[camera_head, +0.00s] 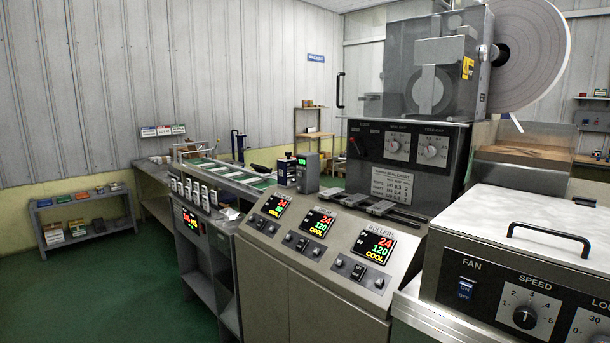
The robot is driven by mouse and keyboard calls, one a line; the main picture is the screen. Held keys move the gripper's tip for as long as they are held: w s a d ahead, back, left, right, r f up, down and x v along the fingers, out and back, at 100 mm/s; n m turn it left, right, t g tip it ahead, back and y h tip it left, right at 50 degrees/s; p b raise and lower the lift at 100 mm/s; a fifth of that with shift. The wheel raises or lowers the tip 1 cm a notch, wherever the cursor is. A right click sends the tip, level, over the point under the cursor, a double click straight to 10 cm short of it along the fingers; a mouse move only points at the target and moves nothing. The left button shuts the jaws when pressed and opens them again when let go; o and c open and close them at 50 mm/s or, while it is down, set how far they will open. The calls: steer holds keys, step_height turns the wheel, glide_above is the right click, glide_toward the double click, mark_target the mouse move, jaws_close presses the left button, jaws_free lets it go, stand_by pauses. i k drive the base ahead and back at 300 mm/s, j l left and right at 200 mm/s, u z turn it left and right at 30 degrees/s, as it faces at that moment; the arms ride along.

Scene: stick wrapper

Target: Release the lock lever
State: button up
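A small dark lever with a reddish tip (355,146) is at the left end of the black control panel (430,150) on the tall grey machine. A small label above it looks like "LOCK", but it is too small to read surely. I cannot tell the lever's exact position or whether it is locked. Two white dials (398,146) and (432,151) sit to its right. My gripper and arm are not in view.
A sloped console (310,250) with several lit displays stands below the panel. Dark rails (380,209) lie between them. A metal box with a black handle (550,237) fills the right foreground. A large white roll (525,50) is at top right. Green floor (90,280) is clear at left.

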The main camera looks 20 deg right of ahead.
mark_target(361, 154)
steer(key=i+j+z, duration=0.2)
steer(key=i+z, duration=0.2)
steer(key=i+j+z, duration=0.4)
steer(key=i+j+u, duration=0.1)
steer(key=i+j, duration=0.95)
steer(key=j, duration=0.25)
steer(key=i+j, duration=1.1)
steer(key=k+j+u, duration=0.05)
steer(key=j, duration=0.1)
